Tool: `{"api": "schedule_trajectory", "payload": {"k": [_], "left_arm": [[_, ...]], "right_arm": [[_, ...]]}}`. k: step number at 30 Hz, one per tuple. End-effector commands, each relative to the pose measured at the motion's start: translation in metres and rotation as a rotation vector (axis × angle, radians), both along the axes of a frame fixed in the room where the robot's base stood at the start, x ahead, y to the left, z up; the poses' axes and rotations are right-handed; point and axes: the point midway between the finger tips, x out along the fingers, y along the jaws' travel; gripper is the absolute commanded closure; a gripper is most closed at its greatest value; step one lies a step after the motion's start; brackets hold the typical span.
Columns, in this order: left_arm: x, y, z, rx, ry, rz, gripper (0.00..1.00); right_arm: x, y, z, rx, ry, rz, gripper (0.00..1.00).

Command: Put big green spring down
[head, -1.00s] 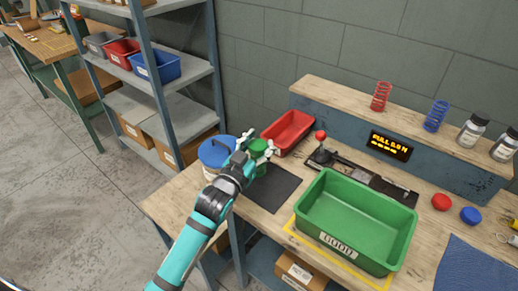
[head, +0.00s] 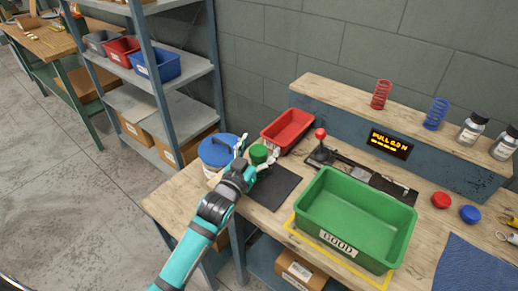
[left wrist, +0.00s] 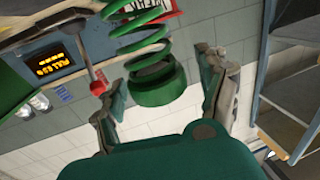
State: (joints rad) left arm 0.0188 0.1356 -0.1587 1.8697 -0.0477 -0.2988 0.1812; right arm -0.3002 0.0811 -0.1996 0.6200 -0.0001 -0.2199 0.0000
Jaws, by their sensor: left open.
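The big green spring (left wrist: 150,38) shows in the left wrist view, its coils running up from a thick green end cap (left wrist: 158,82). In the head view its green top (head: 259,154) shows at the back edge of the black mat (head: 274,187); the rest is hidden behind my gripper. My left gripper (head: 256,156) is open, with one finger on each side of the green cap. In the left wrist view the fingers (left wrist: 165,88) stand apart, with gaps beside the cap. My right gripper is not in view.
A blue-lidded tub (head: 217,151) stands close left of the gripper, and a red bin (head: 288,130) behind it. A lever with a red knob (head: 320,134) and the green GOOD bin (head: 356,222) are to the right. Red (head: 381,95) and blue (head: 436,114) springs stand on the ledge.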

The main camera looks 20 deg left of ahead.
Motion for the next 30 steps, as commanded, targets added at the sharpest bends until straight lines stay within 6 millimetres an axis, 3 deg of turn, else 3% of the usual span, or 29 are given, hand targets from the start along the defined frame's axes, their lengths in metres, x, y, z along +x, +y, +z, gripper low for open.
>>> {"api": "schedule_trajectory", "payload": {"k": [4,7,21,30], "left_arm": [[0.0,0.0,0.005,0.0,-0.001,0.0,0.25],[-0.012,0.002,0.001,0.0,0.002,0.0,0.25],[-0.103,0.015,0.001,-0.001,0.002,0.0,0.25],[-0.119,0.017,0.003,0.0,0.0,0.001,0.25]], "right_arm": [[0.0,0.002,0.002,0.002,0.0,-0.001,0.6],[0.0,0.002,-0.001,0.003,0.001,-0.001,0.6],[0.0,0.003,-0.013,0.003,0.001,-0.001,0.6],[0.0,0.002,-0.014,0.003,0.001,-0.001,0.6]]}}
